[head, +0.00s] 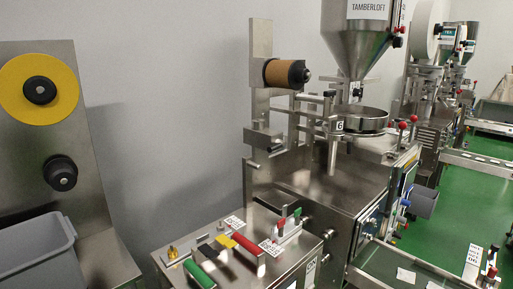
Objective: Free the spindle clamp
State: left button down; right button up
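A brown roll (280,73) sits on a spindle that sticks out from an upright steel plate on the nearest packing machine, in the upper middle of the head view. A black round clamp (298,73) with a small knob caps the roll's right end. I cannot tell from here whether the clamp is tight or loose. On a steel panel at the left, a yellow roll (61,91) hangs on a black hub (40,91), with a bare black hub (60,173) below it. Neither of my grippers is in view.
A grey bin (40,252) stands at lower left. A steel bench (228,284) at the bottom carries tools with green, red and yellow parts. A hopper (356,35) and a round steel drum (362,118) stand right of the roll. Green floor (452,207) shows at right.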

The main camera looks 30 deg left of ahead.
aim_at(279, 143)
jog(key=u, duration=0.85)
